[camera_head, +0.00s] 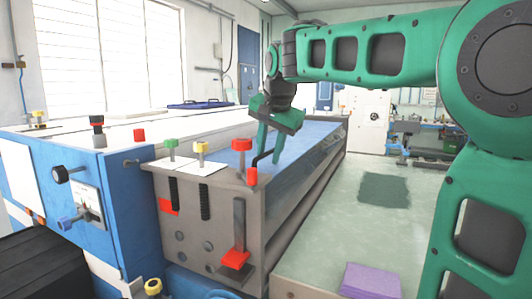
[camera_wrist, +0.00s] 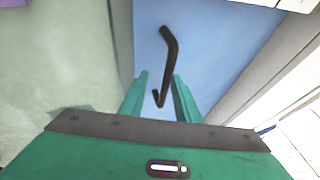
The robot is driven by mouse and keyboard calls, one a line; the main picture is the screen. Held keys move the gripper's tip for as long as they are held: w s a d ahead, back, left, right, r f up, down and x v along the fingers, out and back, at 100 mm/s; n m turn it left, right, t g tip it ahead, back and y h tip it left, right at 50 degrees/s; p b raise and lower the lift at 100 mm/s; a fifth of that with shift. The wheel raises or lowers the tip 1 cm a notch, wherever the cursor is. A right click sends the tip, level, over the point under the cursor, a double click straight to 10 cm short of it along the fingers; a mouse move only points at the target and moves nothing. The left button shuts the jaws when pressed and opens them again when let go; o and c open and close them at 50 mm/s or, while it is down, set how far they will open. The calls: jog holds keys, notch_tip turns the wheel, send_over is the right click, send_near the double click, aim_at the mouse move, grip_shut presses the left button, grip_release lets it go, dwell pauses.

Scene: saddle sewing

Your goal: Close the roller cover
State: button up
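My gripper (camera_head: 269,154) points down over the long blue surface of the machine in the head view. Its green fingers are apart with a gap between them. A black bent handle (camera_wrist: 169,50) stands out from a blue panel (camera_wrist: 213,42) in the wrist view. The handle's lower end lies between or just beyond my fingertips (camera_wrist: 160,80), with no clear contact. The blue panel, which seems to be the roller cover, also shows in the head view (camera_head: 312,133). In that view the handle (camera_head: 263,158) is partly hidden by the fingers.
A grey end plate (camera_head: 222,225) with red, green and yellow knobs stands at the machine's near end. A blue cabinet (camera_head: 105,190) is to its left. Room above the blue surface is clear.

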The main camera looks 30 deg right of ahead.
jog(key=v, duration=1)
jog(key=shift+s+r, duration=0.15)
jog(key=shift+r, duration=0.1)
